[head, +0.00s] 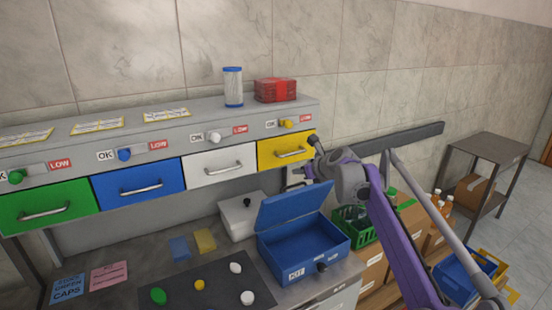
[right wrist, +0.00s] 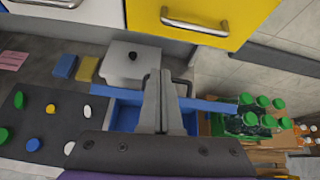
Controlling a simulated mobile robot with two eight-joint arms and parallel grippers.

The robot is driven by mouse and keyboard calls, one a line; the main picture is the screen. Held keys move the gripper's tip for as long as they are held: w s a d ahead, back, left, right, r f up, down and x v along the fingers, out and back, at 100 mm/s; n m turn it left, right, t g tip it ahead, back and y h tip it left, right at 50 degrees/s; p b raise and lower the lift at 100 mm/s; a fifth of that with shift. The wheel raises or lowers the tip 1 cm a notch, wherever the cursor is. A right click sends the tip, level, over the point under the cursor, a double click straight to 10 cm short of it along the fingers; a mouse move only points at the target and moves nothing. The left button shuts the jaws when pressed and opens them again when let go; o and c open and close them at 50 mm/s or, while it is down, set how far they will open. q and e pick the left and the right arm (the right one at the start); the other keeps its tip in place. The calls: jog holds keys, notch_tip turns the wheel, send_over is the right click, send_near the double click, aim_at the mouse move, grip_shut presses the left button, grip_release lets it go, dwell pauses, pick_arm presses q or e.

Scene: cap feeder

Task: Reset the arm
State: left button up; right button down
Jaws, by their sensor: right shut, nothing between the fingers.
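My right arm comes in from the right in the head view, purple and grey. Its gripper (head: 300,172) is up in front of the wall, just below the yellow drawer (head: 286,149) and above the open blue kit box (head: 318,243). In the right wrist view the gripper (right wrist: 160,76) is shut with nothing between its fingers. It hides the middle of the blue box (right wrist: 126,117) there. The yellow drawer (right wrist: 238,18) is at the top of that view and looks closed. My left gripper is not in view.
Closed green (head: 45,204), blue (head: 138,188) and white (head: 219,167) drawers line the feeder. Several caps lie on the dark mat (head: 190,308). A white lidded box (head: 236,222) stands beside the kit box. A green bottle crate (head: 358,236) and cardboard boxes are at right, near a metal shelf (head: 487,146).

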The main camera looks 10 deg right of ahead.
jog(key=s+a+f+n+g+h, duration=0.15)
jog(key=s+f+n, duration=0.25)
jog(key=s+n, duration=0.7)
jog(key=s+a+f+n+g, duration=0.2)
jog(key=s+f+n, duration=0.3)
jog(key=s, duration=1)
jog(key=s+d+f+n+g+h, duration=0.1)
jog(key=s+f+n, duration=0.6)
jog(key=s, duration=0.3)
jog(key=s+d+f+n+h, duration=0.1)
jog(key=s+f+n+h, duration=0.1)
jog(key=s+f+n, duration=0.5)
jog(key=s, duration=0.4)
jog(key=shift+d+n+g, duration=0.35)
jog(key=shift+n, duration=0.05)
